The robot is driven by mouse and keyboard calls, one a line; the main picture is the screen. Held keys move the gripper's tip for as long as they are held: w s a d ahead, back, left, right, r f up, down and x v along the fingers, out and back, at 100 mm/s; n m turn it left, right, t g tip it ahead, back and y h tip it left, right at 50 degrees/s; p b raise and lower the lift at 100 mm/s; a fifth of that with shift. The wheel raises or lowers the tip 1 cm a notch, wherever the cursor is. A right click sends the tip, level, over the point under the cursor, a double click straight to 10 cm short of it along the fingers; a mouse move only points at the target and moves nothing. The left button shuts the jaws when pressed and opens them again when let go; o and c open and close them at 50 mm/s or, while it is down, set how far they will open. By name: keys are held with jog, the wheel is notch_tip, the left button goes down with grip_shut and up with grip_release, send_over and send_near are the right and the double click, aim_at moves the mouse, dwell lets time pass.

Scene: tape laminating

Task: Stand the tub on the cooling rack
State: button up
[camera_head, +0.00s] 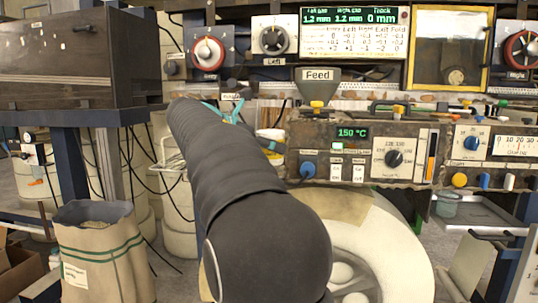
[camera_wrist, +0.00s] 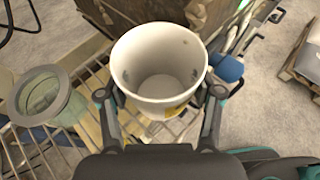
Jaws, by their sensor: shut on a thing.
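The tub (camera_wrist: 160,83) is white, open at the top and empty inside, with a yellow patch low on its front. My gripper (camera_wrist: 160,97) is shut on the tub, with one finger on each side of it, in the wrist view. A rack of thin metal bars (camera_wrist: 97,72) shows below and to the left of the tub; the tub hides part of it. I cannot tell the gap between the tub's base and the bars. In the head view my dark arm covers most of the gripper and the tub.
A grey-green round-rimmed container (camera_wrist: 42,95) stands left of the tub, close to my left finger. A blue object (camera_wrist: 228,68) is just right of the tub. The control panel (camera_head: 362,152) and a grey funnel (camera_head: 317,84) stand beyond my arm. A sack (camera_head: 103,250) stands at lower left.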

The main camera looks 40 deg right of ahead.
jog(key=shift+f, duration=0.65)
jog(key=shift+f, duration=0.2)
jog(key=o, duration=1)
jog(key=shift+o, duration=0.2)
jog(key=shift+r, duration=0.1)
jog(key=shift+a+r, duration=0.15)
jog(key=shift+r, duration=0.05)
jog(key=s+p+v, duration=0.1)
jog(key=v, duration=1)
jog(key=shift+w+a, duration=0.35)
jog(key=shift+w, duration=0.1)
